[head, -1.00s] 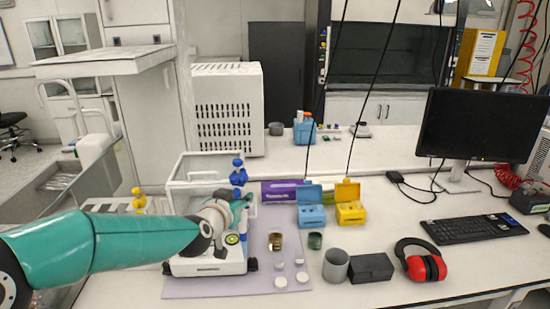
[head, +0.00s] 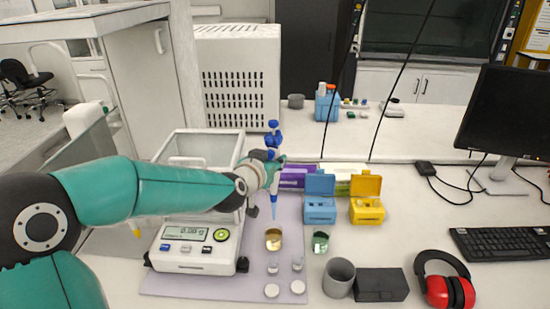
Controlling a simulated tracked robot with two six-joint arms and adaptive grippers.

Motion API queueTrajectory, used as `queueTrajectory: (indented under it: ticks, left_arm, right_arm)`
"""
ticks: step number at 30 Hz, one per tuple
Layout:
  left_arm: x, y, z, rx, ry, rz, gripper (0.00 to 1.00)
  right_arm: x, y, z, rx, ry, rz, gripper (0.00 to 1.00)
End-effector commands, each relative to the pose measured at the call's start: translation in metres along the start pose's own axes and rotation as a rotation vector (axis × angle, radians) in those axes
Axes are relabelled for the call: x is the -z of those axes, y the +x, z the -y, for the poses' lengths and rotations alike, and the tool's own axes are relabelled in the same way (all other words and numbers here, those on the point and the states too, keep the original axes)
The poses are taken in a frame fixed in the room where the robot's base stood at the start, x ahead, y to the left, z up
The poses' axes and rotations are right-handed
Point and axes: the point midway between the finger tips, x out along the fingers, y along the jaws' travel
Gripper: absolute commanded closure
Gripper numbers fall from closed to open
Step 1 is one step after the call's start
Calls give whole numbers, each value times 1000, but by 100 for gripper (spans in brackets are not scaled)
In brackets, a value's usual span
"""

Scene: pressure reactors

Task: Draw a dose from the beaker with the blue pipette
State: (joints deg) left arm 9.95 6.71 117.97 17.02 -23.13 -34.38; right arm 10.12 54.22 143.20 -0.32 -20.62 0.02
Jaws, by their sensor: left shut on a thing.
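My left gripper (head: 270,170) is shut on the blue pipette (head: 273,127) and holds it upright. The pipette's blue body stands above the gripper, and its pale blue tip (head: 274,205) points down. The tip is above and slightly behind a small glass beaker (head: 274,239) with amber liquid, apart from it as far as I can tell. A second small beaker (head: 320,242) with dark green content stands to its right. The fingertips are small and partly hidden by the wrist. My right gripper is not in view.
A balance (head: 195,251) with a lit display stands left of the beakers on a lilac mat (head: 245,287). Small vials and white lids lie in front. Blue (head: 319,208) and yellow (head: 367,208) tip boxes stand open behind. A grey cup (head: 339,278), black box (head: 381,285) and red earmuffs (head: 446,287) are at right.

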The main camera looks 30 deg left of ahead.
Motion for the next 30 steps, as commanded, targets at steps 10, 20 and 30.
queueTrajectory:
  ticks: [10,20,30]
  left_arm:
    - [-65,20,0,1,0,1,100]
    - [-92,29,0,1,0,0,100]
    - [-92,29,0,0,0,0,100]
  right_arm:
    - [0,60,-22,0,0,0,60]
    - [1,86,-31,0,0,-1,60]
    - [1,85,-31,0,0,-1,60]
